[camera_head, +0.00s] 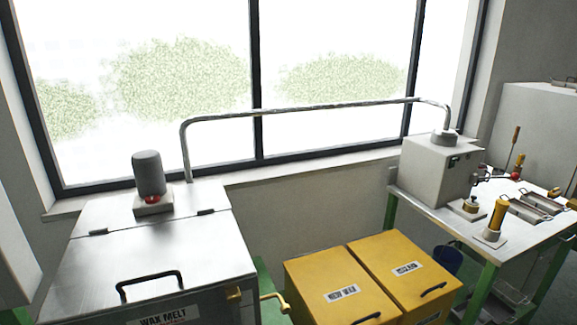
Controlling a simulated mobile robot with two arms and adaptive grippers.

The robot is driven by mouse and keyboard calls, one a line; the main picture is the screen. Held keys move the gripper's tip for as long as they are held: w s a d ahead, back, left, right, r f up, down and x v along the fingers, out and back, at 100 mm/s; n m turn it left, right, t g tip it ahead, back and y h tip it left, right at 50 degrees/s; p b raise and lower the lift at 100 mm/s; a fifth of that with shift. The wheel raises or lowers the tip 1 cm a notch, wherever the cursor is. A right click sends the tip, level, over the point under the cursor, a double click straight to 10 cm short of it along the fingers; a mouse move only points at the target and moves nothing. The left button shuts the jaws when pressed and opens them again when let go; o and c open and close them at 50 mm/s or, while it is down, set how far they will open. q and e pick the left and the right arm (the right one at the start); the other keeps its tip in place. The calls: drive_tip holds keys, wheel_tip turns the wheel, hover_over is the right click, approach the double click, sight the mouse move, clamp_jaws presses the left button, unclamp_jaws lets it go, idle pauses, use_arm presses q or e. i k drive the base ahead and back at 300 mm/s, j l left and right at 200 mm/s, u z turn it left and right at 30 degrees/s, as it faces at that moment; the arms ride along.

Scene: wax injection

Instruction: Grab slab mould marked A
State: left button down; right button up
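Two grey metal mould-like trays lie on the white-topped bench (452,224) at the right of the head view. The nearer tray (527,211) and the farther tray (541,202) lie side by side, tilted across the bench top. Both are too small for any letter to be read, so I cannot tell which, if either, is marked A. Neither of my grippers is in view.
A steel wax melt tank (160,245) stands at left front. A pipe (300,110) runs from it to a grey box machine (436,170) on the bench. Two yellow bins (338,290) (405,268) stand between. A yellow-handled tool (496,216) stands near the trays.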

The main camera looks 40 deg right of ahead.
sight(528, 212)
drive_tip(key=z, duration=2.8)
drive_tip(key=i+l+z, duration=0.2)
drive_tip(key=i, duration=0.15)
drive_tip(key=i+l+z, duration=0.2)
drive_tip(key=i, duration=0.15)
drive_tip(key=i+z, duration=0.45)
drive_tip(key=i, duration=1.2)
drive_tip(key=i+l+u, duration=0.1)
drive_tip(key=i+u, duration=0.35)
drive_tip(key=i+l+u, duration=0.85)
drive_tip(key=i+j, duration=0.05)
drive_tip(key=j, duration=0.05)
